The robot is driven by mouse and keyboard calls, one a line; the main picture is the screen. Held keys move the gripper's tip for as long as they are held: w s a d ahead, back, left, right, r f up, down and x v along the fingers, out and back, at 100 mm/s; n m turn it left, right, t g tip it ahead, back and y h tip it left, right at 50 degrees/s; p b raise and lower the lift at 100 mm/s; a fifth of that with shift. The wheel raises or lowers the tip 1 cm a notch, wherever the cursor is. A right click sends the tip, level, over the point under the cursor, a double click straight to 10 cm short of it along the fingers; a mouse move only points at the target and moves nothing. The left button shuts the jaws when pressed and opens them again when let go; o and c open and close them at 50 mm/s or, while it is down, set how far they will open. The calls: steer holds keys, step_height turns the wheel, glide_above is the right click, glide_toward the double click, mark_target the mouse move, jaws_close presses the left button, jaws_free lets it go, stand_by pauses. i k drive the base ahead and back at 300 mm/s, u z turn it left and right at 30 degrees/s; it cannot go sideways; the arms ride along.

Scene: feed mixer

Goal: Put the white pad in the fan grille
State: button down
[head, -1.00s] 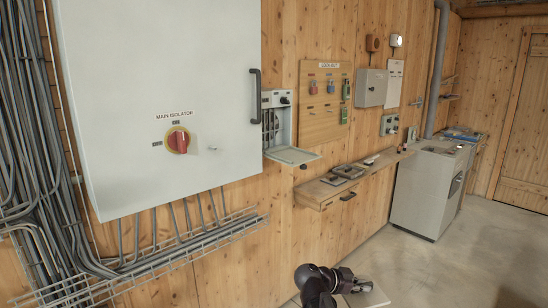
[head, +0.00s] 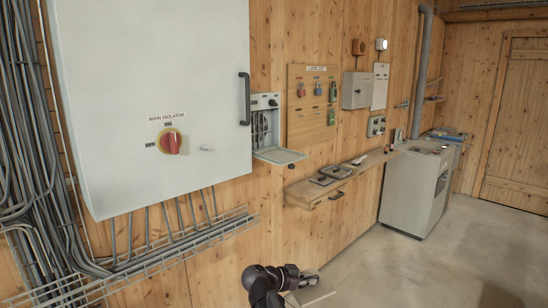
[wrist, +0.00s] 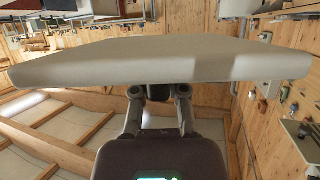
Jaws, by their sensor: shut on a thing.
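The white pad (wrist: 160,60) spans the wrist view as a broad pale slab. My gripper (wrist: 160,93) is shut on its near edge. In the head view, the pad (head: 315,296) shows low at the bottom edge, partly cut off, with my gripper (head: 298,277) beside it. The fan grille (head: 261,126) is a small grey wall housing right of the big cabinet. Its flap (head: 280,156) hangs open, lying about level. The pad is well below and in front of the grille, apart from it.
The large grey cabinet (head: 140,90) with a red isolator switch (head: 170,142) adjoins the grille on the left. A lockout board (head: 312,105) hangs to its right. A narrow wooden shelf (head: 325,187) with small items juts out lower right. The floor in front is clear.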

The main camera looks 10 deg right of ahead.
mark_target(280, 155)
steer(key=z, duration=0.05)
steer(key=i, duration=1)
steer(key=u, duration=0.05)
